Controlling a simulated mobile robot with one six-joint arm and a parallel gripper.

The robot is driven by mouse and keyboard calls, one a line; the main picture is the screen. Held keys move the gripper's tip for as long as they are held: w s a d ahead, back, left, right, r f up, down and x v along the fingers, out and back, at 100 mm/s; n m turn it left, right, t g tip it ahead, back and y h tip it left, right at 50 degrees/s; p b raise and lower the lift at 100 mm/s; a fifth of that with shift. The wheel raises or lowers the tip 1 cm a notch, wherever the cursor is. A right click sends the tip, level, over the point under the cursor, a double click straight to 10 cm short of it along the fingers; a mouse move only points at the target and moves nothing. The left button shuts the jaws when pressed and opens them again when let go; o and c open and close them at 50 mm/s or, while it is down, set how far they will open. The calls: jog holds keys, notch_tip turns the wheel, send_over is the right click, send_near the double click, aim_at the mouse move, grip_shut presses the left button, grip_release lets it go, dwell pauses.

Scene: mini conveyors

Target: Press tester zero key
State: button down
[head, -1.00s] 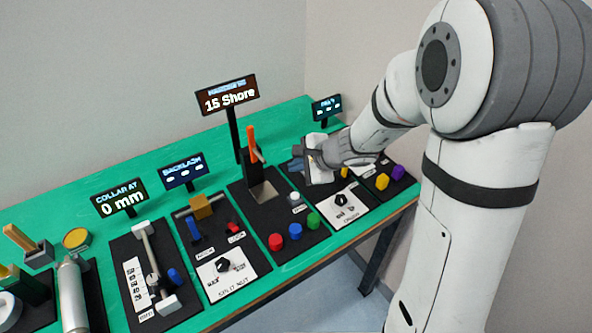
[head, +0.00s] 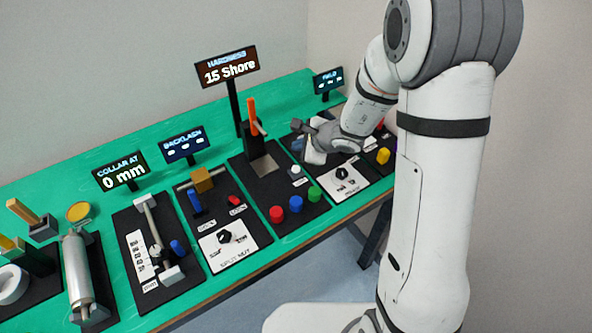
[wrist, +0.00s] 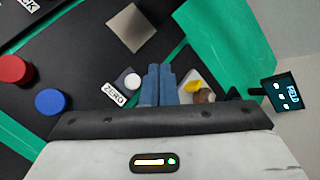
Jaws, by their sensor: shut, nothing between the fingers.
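In the wrist view, the white key (wrist: 132,82) sits beside a tag reading ZERO (wrist: 113,95). My gripper (wrist: 160,68) is shut and empty, its blue fingers just right of the key in that view. In the head view my gripper (head: 298,145) is above the tester's right edge, apart from the key. The tester's display (head: 228,68) reads 15 Shore.
Red (head: 276,214), blue (head: 295,204) and green (head: 314,194) buttons stand in front of the zero key. An orange lever (head: 252,115) rises behind the metal plate (head: 264,165).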

jog(key=b, duration=0.2)
send_over(299, 170)
notch_tip(299, 170, down, 5)
jog(key=shift+r, duration=0.2)
jog(key=shift+f+b, duration=0.8)
jog(key=shift+b, duration=0.5)
jog(key=shift+f, duration=0.15)
dwell(0.6)
jog(key=shift+f+b, duration=0.3)
jog(key=shift+b, duration=0.45)
jog(key=shift+f+b, duration=0.45)
jog(key=shift+b, duration=0.25)
dwell(0.4)
jog(key=shift+r, duration=0.15)
jog(key=shift+r+p, duration=0.55)
jog(key=shift+r, duration=0.25)
